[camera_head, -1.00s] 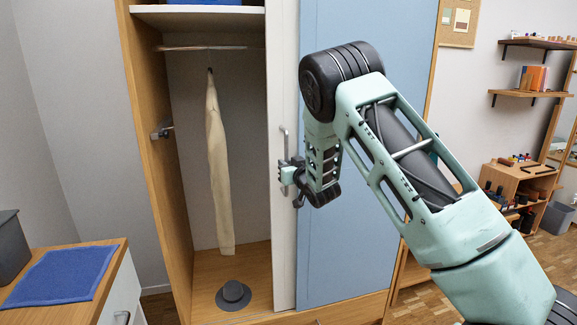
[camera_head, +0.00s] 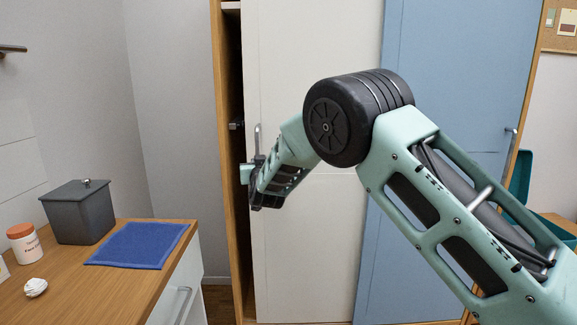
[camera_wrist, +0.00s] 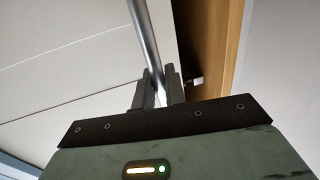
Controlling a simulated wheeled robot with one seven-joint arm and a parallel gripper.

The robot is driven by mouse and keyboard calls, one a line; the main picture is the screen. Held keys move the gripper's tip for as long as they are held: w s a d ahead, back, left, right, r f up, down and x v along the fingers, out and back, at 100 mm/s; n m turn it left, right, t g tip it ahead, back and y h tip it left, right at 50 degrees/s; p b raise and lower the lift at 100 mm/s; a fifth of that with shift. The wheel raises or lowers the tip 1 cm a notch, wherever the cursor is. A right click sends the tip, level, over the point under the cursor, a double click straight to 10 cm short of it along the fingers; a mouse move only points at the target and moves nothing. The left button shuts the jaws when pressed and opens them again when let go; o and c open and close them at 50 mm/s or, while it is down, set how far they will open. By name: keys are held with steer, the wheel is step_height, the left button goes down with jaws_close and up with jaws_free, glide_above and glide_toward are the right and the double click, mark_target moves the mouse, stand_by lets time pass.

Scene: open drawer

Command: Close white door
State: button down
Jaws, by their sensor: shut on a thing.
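The white door (camera_head: 320,225) is a sliding panel of the wardrobe. It covers most of the left half, with a narrow dark gap between its left edge and the wooden side panel (camera_head: 227,200). A vertical metal handle (camera_head: 257,134) sits near the door's left edge. My gripper (camera_head: 250,173) is at this handle. In the wrist view, the fingers (camera_wrist: 158,88) are shut around the handle bar (camera_wrist: 147,38), close to the wooden side. My forearm covers part of the door.
The blue door (camera_head: 445,90) stands to the right. A wooden-topped cabinet at the lower left carries a blue cloth (camera_head: 140,244), a grey lidded box (camera_head: 78,212), a jar (camera_head: 24,243) and a white crumpled item (camera_head: 35,287). A grey wall is behind.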

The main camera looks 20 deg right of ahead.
steer(key=w+a, duration=0.1)
steer(key=a, duration=0.5)
steer(key=shift+w+p, duration=0.25)
steer(key=shift+p, duration=0.2)
steer(key=shift+a+r, duration=0.1)
steer(key=shift+a, duration=0.1)
steer(key=c, duration=1.6)
jaws_free()
steer(key=shift+w, duration=0.1)
steer(key=shift+o, duration=0.2)
steer(key=shift+d, duration=0.1)
